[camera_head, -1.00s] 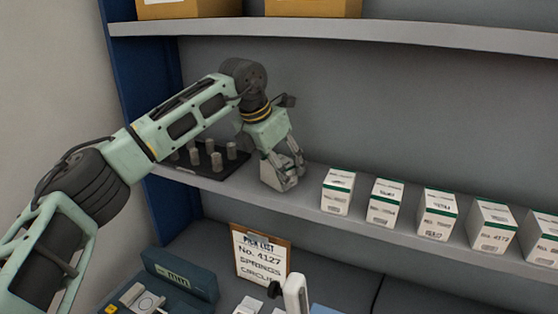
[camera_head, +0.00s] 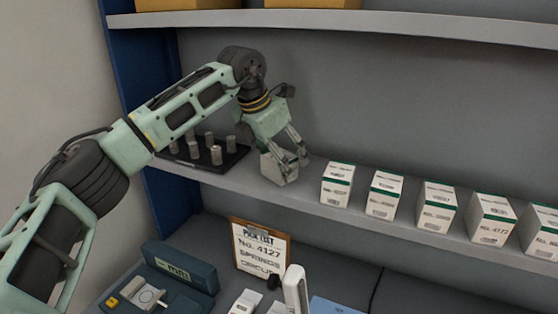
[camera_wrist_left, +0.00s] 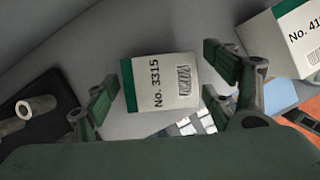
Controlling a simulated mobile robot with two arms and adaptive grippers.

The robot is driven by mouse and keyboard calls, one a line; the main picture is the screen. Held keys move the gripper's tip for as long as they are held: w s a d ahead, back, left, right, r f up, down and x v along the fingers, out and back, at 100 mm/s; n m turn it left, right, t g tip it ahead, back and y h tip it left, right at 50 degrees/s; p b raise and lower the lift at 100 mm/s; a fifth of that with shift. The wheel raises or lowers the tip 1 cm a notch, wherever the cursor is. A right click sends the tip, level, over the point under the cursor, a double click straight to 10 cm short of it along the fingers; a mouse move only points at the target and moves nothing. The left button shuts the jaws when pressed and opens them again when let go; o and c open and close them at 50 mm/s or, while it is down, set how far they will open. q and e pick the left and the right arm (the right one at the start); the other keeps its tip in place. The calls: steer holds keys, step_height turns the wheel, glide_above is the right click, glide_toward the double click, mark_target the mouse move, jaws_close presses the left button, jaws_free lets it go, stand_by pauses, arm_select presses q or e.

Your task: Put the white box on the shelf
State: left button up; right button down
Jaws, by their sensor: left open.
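A white box (camera_head: 279,169) with a green band stands on the middle shelf (camera_head: 240,186), at the left end of a row of similar boxes. In the left wrist view the box (camera_wrist_left: 165,85) reads "No. 3315". My left gripper (camera_head: 284,152) is open above and around it, one finger on each side. In the wrist view gaps show between the box and both fingers of the gripper (camera_wrist_left: 160,77). The fingers and palm hide part of the box in the head view. My right gripper is not in view.
Several white and green boxes (camera_head: 436,207) stand in a row to the right. A black tray with metal pegs (camera_head: 222,157) lies close on the left. An upper shelf (camera_head: 350,28) runs above.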

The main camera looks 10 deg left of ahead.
arm_select(q)
steer(key=b+v, duration=0.2)
steer(key=v, duration=0.9)
steer(key=shift+r+b, duration=0.2)
steer(key=shift+b, duration=0.2)
steer(key=shift+s+a, duration=0.1)
steer(key=shift+a, duration=0.05)
